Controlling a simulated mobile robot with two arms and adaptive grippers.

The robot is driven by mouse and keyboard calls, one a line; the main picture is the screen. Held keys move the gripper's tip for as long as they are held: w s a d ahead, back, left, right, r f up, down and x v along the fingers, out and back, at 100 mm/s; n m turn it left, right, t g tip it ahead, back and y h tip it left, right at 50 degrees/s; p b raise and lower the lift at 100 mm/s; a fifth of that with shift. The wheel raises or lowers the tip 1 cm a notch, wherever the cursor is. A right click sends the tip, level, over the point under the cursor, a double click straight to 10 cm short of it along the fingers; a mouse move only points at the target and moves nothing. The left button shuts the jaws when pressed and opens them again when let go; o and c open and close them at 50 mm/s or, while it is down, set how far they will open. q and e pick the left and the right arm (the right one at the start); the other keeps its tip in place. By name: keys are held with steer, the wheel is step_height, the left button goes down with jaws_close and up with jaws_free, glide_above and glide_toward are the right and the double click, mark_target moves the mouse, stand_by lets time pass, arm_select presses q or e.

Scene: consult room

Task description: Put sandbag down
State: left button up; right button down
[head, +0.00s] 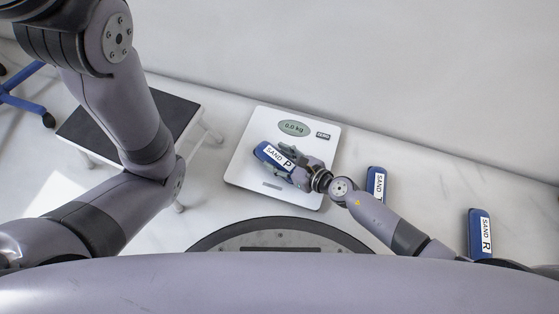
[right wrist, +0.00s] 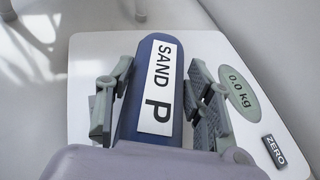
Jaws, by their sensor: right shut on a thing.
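The blue sandbag with a white label reading "SAND P" (head: 268,154) is over the white scale (head: 245,172) in the head view. My right gripper (head: 291,160) is shut on this sandbag. In the right wrist view the sandbag (right wrist: 150,95) sits between the two finger pads, with the scale behind it. The scale's display reads 0.0 kg in both views. Whether the sandbag's underside touches the scale cannot be told. My left arm crosses the left side of the head view; its gripper is out of view.
Another blue sandbag (head: 375,183) lies on the floor right of the scale, partly hidden by my right arm. The sandbag "SAND R" (head: 479,233) lies further right. A dark-topped step stool (head: 180,110) stands left of the scale. A blue wheeled base (head: 22,103) is at the far left.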

steer(key=shift+r, duration=0.2)
steer(key=shift+f, duration=0.25)
steer(key=c, duration=0.8)
jaws_free()
steer(key=shift+o, duration=0.2)
steer(key=shift+r, duration=0.1)
